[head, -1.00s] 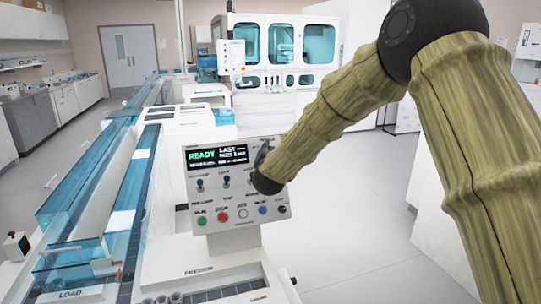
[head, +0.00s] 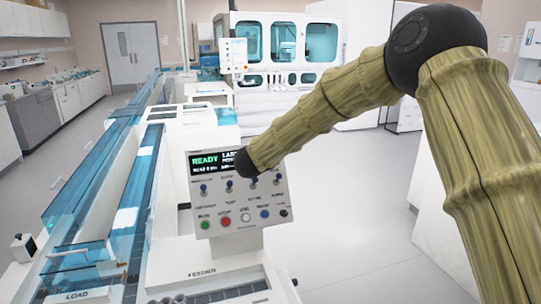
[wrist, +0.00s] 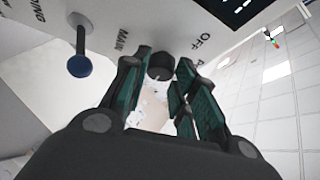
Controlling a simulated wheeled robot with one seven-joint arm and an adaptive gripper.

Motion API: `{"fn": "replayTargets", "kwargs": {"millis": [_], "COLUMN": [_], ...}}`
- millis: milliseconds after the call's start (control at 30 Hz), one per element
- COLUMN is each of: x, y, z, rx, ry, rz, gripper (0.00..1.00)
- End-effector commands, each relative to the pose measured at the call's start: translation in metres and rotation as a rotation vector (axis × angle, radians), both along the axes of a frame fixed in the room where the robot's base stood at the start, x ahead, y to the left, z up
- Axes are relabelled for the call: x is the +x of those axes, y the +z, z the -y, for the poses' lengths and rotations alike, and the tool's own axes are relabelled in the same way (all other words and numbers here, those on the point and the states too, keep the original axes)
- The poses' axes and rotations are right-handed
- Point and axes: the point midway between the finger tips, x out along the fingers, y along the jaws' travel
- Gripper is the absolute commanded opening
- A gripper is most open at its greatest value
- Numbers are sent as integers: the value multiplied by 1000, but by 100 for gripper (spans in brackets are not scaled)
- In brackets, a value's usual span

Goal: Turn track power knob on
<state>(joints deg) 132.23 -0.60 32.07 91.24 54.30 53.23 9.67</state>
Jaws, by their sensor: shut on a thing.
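A dark round knob (wrist: 160,66) sits on the white panel between the fingertips of my gripper (wrist: 162,70) in the wrist view. Both fingers close against its sides. The words OFF and MAIN are printed beside it; I cannot read a full name for the knob. In the head view the control panel (head: 240,215) stands upright, with a lit display (head: 205,160) reading READY. The dark end of my arm covers the display's right part, and my fingers and the held knob are hidden there.
A blue-tipped toggle lever (wrist: 79,62) stands left of my fingers. In the head view a row of coloured buttons (head: 226,221) lies low on the panel. Clear blue track covers (head: 140,190) run to its left. Open floor (head: 345,220) lies to the right.

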Motion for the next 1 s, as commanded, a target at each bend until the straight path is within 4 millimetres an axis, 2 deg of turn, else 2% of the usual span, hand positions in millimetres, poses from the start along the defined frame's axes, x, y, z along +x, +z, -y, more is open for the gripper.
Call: {"fn": "replayTargets", "kwargs": {"millis": [500,533,633,1000], "x": [0,0,0,-1], "y": [0,0,0,1], "z": [1,1,1,0], "rx": [16,16,17,16], "ry": [-12,-12,-11,-10], "rz": [-5,-5,-6,-5], "gripper": [4,29,48,49]}}
